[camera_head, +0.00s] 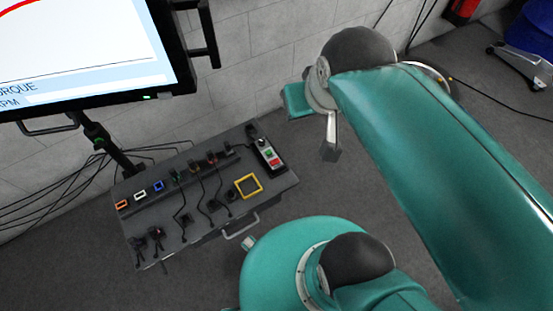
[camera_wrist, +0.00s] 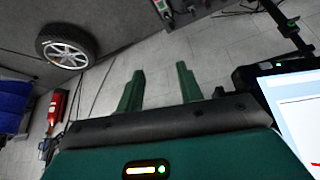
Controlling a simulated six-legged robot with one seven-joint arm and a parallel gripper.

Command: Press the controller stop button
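What looks like the same controller (camera_wrist: 162,8) shows at the top edge of the wrist view, partly cut off. My gripper (camera_wrist: 157,68) shows in the wrist view with its two green fingers apart and nothing between them. The fingertips are apart from the controller, which lies above them in that picture. I cannot make out my gripper's fingers in the head view.
The cart (camera_head: 205,225) holds several coloured sockets, cables and a yellow square frame (camera_head: 248,186). A monitor (camera_head: 90,50) stands left of it. A block wall (camera_head: 265,60) runs behind. A wheel (camera_wrist: 67,46) and a red extinguisher (camera_wrist: 57,106) show left in the wrist view.

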